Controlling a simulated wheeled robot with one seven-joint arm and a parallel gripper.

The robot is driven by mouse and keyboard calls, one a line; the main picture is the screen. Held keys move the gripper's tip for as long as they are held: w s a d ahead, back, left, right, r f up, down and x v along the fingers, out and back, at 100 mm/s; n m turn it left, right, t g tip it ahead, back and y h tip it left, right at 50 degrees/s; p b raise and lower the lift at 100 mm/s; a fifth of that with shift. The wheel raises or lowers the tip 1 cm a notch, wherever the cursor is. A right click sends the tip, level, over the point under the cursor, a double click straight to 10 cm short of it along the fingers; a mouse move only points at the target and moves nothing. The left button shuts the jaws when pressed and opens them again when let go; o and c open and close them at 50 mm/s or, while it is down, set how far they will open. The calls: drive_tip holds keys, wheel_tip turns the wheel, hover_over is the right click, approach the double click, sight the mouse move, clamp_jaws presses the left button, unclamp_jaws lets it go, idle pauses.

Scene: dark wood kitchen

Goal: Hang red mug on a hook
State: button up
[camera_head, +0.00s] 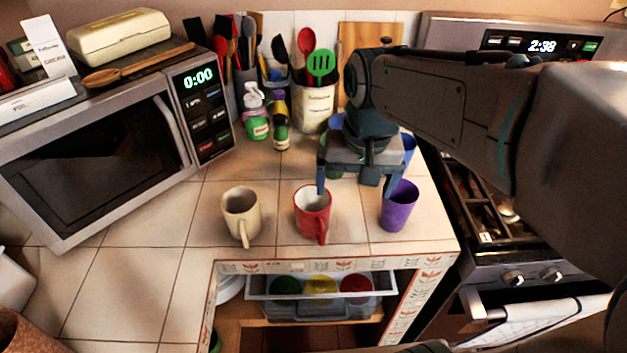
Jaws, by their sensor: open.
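The red mug (313,213) stands upright on the tiled counter near its front edge, with its handle facing the front. A cream mug (241,214) stands to its left and a purple cup (399,206) to its right. My gripper (355,190) points down with its fingers spread and empty. Its left fingertip shows at the red mug's rear right rim, and its right finger is near the purple cup. I cannot tell whether the fingertip touches the mug. A blue cup (409,148) is partly hidden behind my gripper. No hook shows in this view.
A microwave (100,140) fills the left side. Bottles (257,125) and a utensil crock (314,107) stand at the back. A stove (520,270) is on the right. A shelf with a tray (320,286) is below the counter edge. The counter left of the cream mug is clear.

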drive_tip(key=w+a+r+m+g, duration=0.1)
drive_tip(key=w+a+r, duration=0.1)
drive_tip(key=w+a, duration=0.35)
drive_tip(key=b, duration=0.1)
approach(312, 207)
drive_tip(key=s, duration=0.3)
drive_tip(key=shift+s+d+r, duration=0.1)
drive_tip(key=shift+s, duration=0.25)
drive_tip(key=shift+a+f, duration=0.2)
drive_tip(key=shift+f, duration=1.15)
drive_tip(key=shift+a+f, duration=0.15)
drive_tip(key=shift+f, duration=1.2)
drive_tip(key=c, duration=1.3)
drive_tip(key=shift+o, duration=0.2)
wheel_tip(312, 207, up, 10)
